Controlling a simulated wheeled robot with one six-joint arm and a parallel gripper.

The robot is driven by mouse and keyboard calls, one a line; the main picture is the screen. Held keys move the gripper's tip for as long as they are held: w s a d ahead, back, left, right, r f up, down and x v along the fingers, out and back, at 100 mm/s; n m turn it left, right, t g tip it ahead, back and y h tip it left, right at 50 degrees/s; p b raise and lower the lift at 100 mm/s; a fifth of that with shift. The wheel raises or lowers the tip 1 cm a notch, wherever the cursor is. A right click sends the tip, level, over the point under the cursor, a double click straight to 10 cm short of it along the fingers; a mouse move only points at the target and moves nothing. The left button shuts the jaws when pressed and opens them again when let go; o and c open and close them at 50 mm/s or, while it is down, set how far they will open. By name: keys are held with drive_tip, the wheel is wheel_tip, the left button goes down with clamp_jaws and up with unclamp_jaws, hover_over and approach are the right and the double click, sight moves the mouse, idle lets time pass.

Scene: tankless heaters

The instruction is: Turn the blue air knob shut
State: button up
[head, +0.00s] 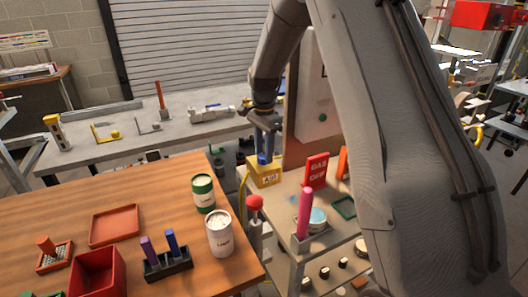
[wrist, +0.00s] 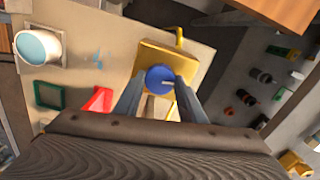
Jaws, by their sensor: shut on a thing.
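The blue air knob (wrist: 159,78) is round, with a pale line across its top, and sits on top of a yellow box (head: 268,176) marked with a label. In the head view only a bit of the knob (head: 263,158) shows under my gripper (head: 266,146). My gripper (wrist: 157,98) comes down from above with a finger on either side of the knob, shut on it. The yellow box also shows in the wrist view (wrist: 157,53), with a yellow hose at its edge. The finger contact on the knob is partly hidden.
A red GAS OFF sign (head: 316,171) stands right of the box. A red-topped post (head: 255,204) and a pink handle (head: 304,213) stand in front. The wooden table (head: 130,183) at left holds cans, trays and pegs. A grey bench (head: 185,127) lies behind.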

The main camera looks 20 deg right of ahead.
sight(264, 155)
drive_tip(key=shift+w+r+m, duration=0.1)
drive_tip(key=shift+m, duration=0.5)
drive_tip(key=o, duration=1)
drive_tip(key=shift+o, duration=0.2)
wheel_tip(264, 155, up, 8)
drive_tip(key=shift+f+b, duration=0.15)
drive_tip(key=shift+b, duration=0.95)
